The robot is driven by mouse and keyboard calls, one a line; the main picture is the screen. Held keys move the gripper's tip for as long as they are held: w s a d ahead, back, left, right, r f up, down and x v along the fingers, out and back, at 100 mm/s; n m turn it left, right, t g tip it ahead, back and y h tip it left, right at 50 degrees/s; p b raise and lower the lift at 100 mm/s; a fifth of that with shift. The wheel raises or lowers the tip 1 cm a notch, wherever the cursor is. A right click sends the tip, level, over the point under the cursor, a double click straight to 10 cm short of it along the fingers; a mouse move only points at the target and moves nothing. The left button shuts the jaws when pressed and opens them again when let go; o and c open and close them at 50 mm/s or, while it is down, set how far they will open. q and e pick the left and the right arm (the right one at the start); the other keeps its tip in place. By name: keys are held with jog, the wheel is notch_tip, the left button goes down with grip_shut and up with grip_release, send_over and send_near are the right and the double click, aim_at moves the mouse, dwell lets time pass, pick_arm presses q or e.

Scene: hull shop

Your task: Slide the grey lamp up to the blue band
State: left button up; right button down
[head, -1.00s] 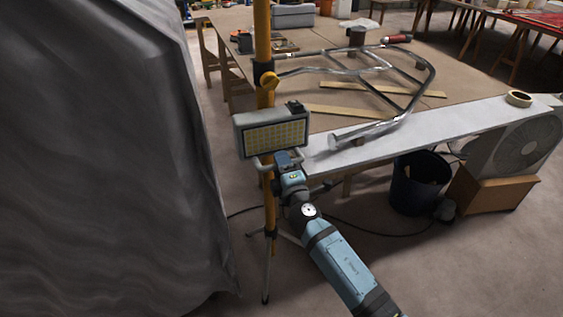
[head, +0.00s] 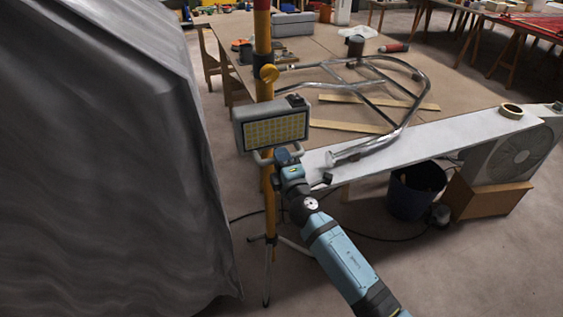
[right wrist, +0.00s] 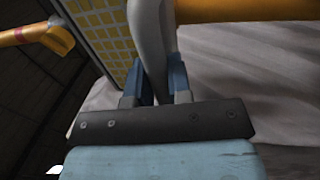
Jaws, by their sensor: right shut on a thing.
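The grey lamp (head: 271,126) has a yellow grid face and hangs at the yellow pole (head: 268,180) of a tripod stand. A red section (head: 262,8) shows at the pole's top edge in the head view. I see no blue band. My left gripper is out of view.
A grey draped sheet (head: 100,160) fills the left side, close to the pole. A white board (head: 440,140), a bent metal tube frame (head: 415,100) and a workbench lie behind to the right. A dark bin (head: 412,192) and a fan (head: 515,150) stand right.

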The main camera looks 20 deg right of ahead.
notch_tip(320, 180, up, 11)
jog(key=p, duration=0.7)
pick_arm(q)
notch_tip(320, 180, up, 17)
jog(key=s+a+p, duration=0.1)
jog(key=p, duration=1.3)
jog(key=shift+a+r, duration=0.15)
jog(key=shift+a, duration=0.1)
pick_arm(e)
notch_tip(320, 180, up, 17)
send_over(282, 122)
jog(key=s+a, duration=0.2)
jog(key=s, duration=0.3)
jog(key=shift+w+d+f, duration=0.1)
jog(key=shift+d+f, duration=0.05)
jog(key=shift+d, duration=0.05)
jog(key=c, duration=1.1)
grip_release()
jog(key=shift+f, duration=0.15)
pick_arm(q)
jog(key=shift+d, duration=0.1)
